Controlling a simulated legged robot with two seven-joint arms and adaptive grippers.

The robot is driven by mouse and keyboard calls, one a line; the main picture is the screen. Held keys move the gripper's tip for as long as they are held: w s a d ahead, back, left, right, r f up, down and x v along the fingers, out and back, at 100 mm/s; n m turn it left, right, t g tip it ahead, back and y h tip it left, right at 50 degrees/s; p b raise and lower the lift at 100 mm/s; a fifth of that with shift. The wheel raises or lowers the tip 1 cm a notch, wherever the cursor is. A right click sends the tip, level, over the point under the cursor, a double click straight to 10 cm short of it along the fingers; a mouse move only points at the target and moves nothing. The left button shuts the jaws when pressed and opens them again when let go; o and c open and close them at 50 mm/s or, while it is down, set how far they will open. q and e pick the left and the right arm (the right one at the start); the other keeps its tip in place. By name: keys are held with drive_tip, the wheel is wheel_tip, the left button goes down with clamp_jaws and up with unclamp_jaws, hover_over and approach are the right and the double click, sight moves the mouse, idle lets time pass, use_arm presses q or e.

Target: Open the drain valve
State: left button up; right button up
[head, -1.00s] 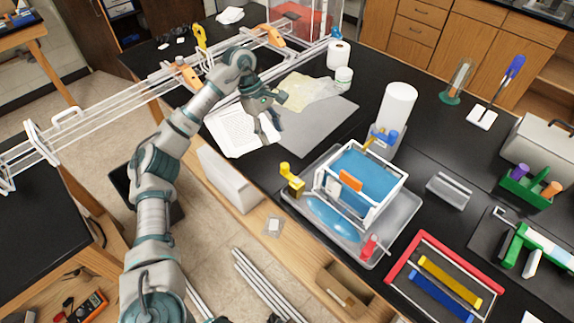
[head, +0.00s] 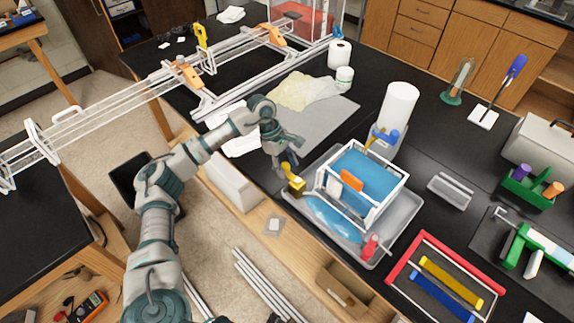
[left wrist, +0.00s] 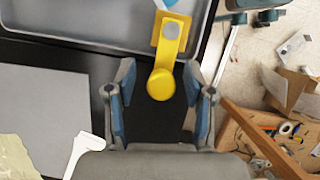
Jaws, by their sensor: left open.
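A yellow valve (head: 293,181) with a rounded lever end stands at the left corner of the grey tray (head: 408,217). In the left wrist view the yellow lever (left wrist: 163,75) points toward my gripper, and its round end lies between the two fingers in the picture. My left gripper (head: 286,163) is open beside the valve. Its fingers (left wrist: 160,88) show apart on either side of the lever end; I see no clear contact. A red valve-like piece (head: 370,246) stands at the tray's near right corner. My right gripper is not in view.
A white-framed tank (head: 376,212) with blue contents stands in the tray. A white cylinder (head: 399,103) stands behind it. A grey mat (head: 325,125) lies left of the tray. A white box (head: 232,180) is by the bench edge.

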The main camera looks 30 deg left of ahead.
use_arm(q)
drive_tip(key=shift+a, duration=0.35)
clamp_jaws()
